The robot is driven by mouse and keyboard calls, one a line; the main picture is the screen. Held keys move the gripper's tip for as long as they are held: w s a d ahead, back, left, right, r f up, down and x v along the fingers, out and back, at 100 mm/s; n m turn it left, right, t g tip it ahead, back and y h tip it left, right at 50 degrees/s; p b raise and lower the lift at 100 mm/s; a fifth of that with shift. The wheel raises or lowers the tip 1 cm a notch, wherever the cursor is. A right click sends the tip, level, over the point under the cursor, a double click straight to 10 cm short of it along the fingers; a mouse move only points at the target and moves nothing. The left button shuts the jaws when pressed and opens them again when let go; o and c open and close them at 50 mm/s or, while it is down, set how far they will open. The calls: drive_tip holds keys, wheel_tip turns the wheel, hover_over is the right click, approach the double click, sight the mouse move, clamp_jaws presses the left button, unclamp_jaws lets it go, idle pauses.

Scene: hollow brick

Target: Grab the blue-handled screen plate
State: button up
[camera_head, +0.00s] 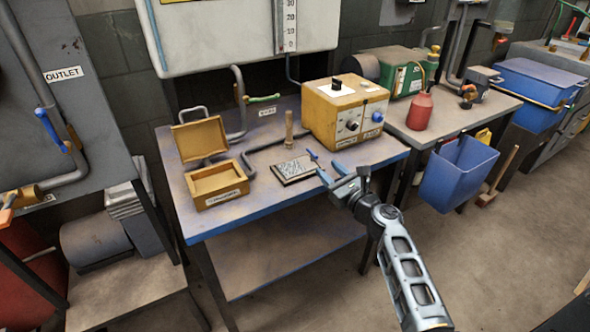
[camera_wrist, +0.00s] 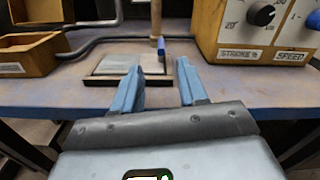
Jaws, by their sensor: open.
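The screen plate (camera_head: 293,169) is a flat, dark-framed panel with a grey face, lying on the blue-edged workbench (camera_head: 240,215) near its front edge. Its small blue handle (camera_head: 312,154) stands at the right side. In the wrist view the plate (camera_wrist: 115,64) is ahead, with the blue handle (camera_wrist: 161,49) at its far right corner. My gripper (camera_head: 331,172) is just right of the plate, in front of the bench. In the wrist view my gripper (camera_wrist: 158,68) has its two blue fingers apart, with nothing between them. The left finger hides part of the plate.
A yellow control box (camera_head: 345,112) with knobs stands behind and right of the plate. An open yellow-brown box (camera_head: 217,186) is at the left. A wooden-handled tool (camera_head: 289,130) stands behind the plate. A grey pipe runs behind it. A blue bin (camera_head: 458,172) hangs at right.

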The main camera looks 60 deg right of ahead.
sight(297, 164)
drive_tip(key=x, duration=0.6)
drive_tip(key=shift+w+d+p, duration=0.15)
drive_tip(key=shift+d+p, duration=0.05)
drive_tip(key=shift+p, duration=0.1)
drive_tip(key=shift+c, duration=0.2)
clamp_jaws()
